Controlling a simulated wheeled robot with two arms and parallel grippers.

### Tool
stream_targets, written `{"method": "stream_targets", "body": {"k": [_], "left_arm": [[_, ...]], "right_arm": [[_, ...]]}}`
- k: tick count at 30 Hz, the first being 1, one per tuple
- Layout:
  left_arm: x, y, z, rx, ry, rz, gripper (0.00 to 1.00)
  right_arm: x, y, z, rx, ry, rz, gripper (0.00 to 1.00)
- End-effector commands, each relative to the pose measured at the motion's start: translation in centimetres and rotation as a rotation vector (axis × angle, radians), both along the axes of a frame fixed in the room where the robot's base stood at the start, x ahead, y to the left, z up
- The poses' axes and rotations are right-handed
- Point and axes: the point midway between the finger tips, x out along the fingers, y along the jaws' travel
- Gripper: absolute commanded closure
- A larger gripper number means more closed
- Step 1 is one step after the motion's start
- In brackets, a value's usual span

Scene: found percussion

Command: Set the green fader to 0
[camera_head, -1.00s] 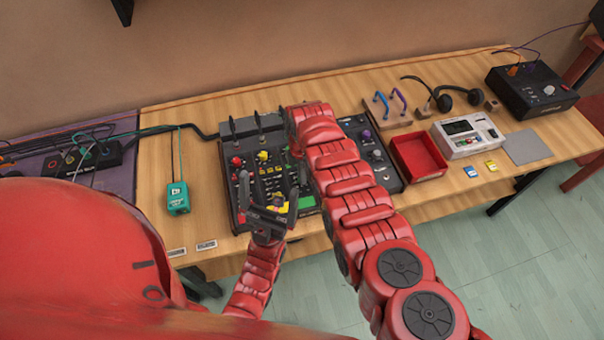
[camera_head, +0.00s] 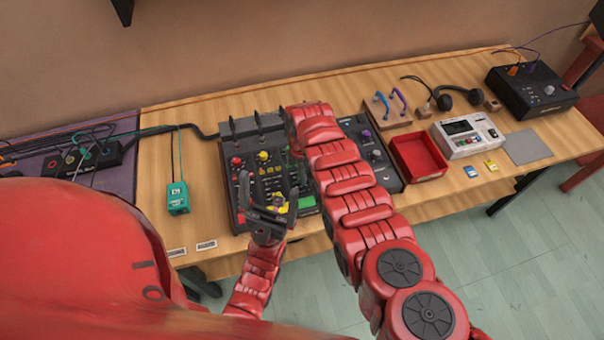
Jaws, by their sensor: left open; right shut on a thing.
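The dark mixer (camera_head: 233,216) stands on the table, with red and yellow knobs on its left part. My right arm reaches over it from the lower right. My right gripper (camera_head: 290,160) is at the mixer, mostly hidden behind its own arm. It appears shut on the green fader, of which only a greenish patch shows at the fingers; the fader's position along its slot cannot be read. My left gripper (camera_head: 268,192) is open and empty above the mixer's front left part, near a yellow knob.
A teal box (camera_head: 178,198) stands left of the mixer. To the right are a red tray (camera_head: 437,168), a white device (camera_head: 470,137), headphones (camera_head: 458,92) and a black box (camera_head: 531,93). Cables run along the back left. Bare table lies between the teal box and the mixer.

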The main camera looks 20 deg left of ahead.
Motion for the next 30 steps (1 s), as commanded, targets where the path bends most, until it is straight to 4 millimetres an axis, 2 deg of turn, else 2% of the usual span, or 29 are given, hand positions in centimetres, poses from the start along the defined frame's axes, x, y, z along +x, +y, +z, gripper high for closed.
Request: {"method": "stream_targets", "body": {"k": [5, 15, 26, 27, 30], "left_arm": [[0.0, 0.0, -0.9, 0.0, 0.0, 0.0, 0.0], [0.0, 0.0, -6.4, 0.0, 0.0, 0.0, 0.0], [0.0, 0.0, -6.4, 0.0, 0.0, 0.0, 0.0], [0.0, 0.0, -6.4, 0.0, 0.0, 0.0, 0.0], [0.0, 0.0, -6.4, 0.0, 0.0, 0.0, 0.0]], "right_arm": [[0.2, 0.1, -0.3, 0.001, 0.001, -0.001, 1.0], [1.3, 1.0, -0.8, 0.003, -0.001, 0.0, 1.0], [1.3, 1.0, -0.1, -0.002, 0.002, 0.001, 1.0], [1.3, 1.0, -0.1, -0.001, 0.002, 0.001, 0.8], [1.4, 1.0, -0.1, -0.001, 0.002, 0.001, 0.62]]}}
